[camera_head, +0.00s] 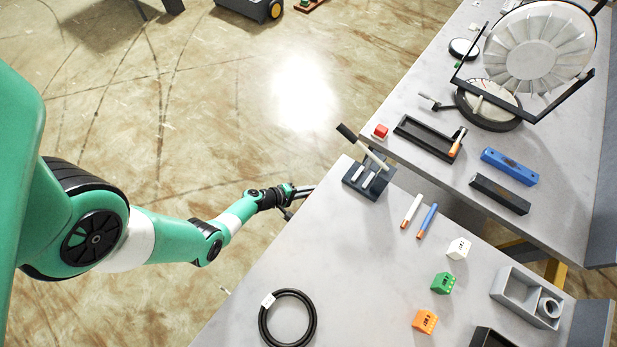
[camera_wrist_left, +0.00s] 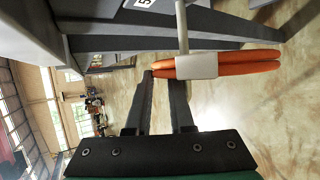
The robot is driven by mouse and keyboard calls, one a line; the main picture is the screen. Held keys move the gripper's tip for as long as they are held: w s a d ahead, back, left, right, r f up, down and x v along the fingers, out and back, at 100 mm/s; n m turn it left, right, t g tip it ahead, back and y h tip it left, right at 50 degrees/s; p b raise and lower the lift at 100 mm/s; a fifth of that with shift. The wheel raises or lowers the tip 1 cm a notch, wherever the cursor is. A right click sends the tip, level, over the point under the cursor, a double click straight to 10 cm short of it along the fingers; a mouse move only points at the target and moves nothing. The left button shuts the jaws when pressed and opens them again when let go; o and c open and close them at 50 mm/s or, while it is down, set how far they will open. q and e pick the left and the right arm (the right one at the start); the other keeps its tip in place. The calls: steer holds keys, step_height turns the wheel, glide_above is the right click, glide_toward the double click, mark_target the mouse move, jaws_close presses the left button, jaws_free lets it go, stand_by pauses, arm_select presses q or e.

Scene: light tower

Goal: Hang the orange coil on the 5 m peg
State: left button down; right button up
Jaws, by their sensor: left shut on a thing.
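The orange coil (camera_wrist_left: 235,66) shows nearly edge-on in the left wrist view, as a flat band running right from my fingertips. My left gripper (camera_wrist_left: 164,78) is shut on its left end; it also shows in the head view (camera_head: 304,196), beside the table's left edge. A pale grey rod (camera_wrist_left: 182,28), seemingly the peg, comes down from the top to a light block (camera_wrist_left: 190,66) across the coil. A white label with a partly cut-off "5" (camera_wrist_left: 144,3) is near the rod. I cannot tell whether the coil is around the rod. My right gripper is not in view.
Dark beams (camera_wrist_left: 110,42) lie close above my left fingers. Open floor (camera_head: 200,110) lies left of the table.

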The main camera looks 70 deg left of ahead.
arm_select(q)
steer(key=shift+s+f, duration=0.15)
steer(key=shift+f, duration=0.1)
steer(key=c, duration=0.8)
jaws_free()
steer(key=shift+d+f, duration=0.1)
steer(key=shift+o, duration=0.4)
steer(key=shift+s+d+r+p, duration=0.1)
steer(key=shift+s+r+p, duration=0.7)
steer(key=shift+r+p, duration=0.25)
steer(key=p+v, duration=0.3)
steer(key=v, duration=0.6)
steer(key=shift+s, duration=0.2)
steer(key=shift+w, duration=0.1)
